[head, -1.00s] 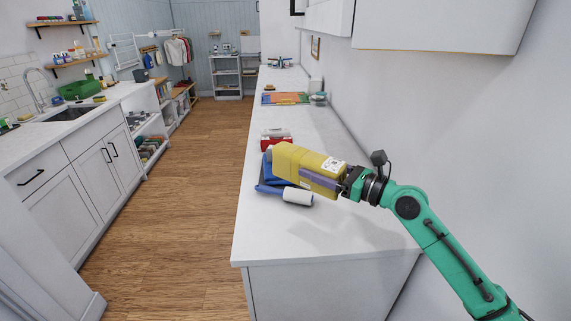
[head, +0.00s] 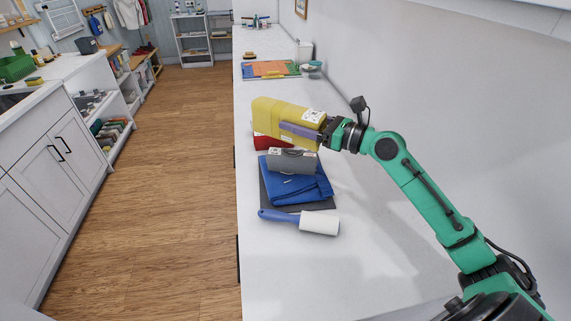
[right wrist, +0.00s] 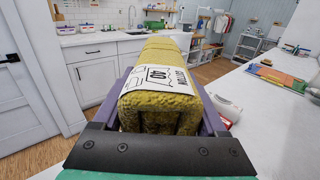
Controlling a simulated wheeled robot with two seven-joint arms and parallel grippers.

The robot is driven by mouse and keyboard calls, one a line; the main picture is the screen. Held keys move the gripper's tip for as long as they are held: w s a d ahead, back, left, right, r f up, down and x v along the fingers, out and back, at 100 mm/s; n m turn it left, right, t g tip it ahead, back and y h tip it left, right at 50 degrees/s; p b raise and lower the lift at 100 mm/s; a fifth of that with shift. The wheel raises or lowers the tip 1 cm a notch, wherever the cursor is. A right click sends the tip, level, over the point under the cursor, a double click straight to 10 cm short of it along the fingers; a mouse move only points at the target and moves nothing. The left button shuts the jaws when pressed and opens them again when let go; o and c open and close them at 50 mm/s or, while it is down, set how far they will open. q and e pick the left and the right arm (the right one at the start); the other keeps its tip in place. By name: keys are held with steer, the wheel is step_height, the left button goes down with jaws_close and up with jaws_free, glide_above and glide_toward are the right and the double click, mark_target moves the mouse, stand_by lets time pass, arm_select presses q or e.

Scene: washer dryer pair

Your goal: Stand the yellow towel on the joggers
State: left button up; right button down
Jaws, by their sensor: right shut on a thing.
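The yellow towel (head: 280,113), a thick folded block with a white label, is held in the air above the counter. My right gripper (head: 302,128) is shut on it, with a purple finger along its side. The right wrist view shows the towel (right wrist: 158,85) between both purple fingers. Below and nearer lies a stack: a blue folded garment (head: 300,188) on a dark grey folded cloth or mat (head: 268,198), with a grey labelled bundle (head: 292,161) on top. I cannot tell which piece is the joggers. My left gripper is not in view.
A lint roller (head: 305,222) lies in front of the stack. A red item (head: 265,142) sits behind it, partly hidden by the towel. A colourful board (head: 270,69) lies farther back. The white counter (head: 300,270) is clear at the front, with a wall at right.

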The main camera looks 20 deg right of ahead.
mark_target(302, 142)
steer(key=s+f, duration=0.1)
steer(key=f, duration=0.2)
steer(key=s+f, duration=0.1)
steer(key=shift+s+f, duration=0.25)
steer(key=shift+s, duration=0.1)
step_height(302, 142, down, 13)
steer(key=shift+w+f+b, duration=0.1)
steer(key=shift+w+b, duration=0.05)
steer(key=shift+b, duration=0.7)
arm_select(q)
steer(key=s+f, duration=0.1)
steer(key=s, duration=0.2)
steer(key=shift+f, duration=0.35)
arm_select(e)
jaws_free()
steer(key=shift+f, duration=0.15)
steer(key=b+v, duration=0.2)
steer(key=v, duration=1)
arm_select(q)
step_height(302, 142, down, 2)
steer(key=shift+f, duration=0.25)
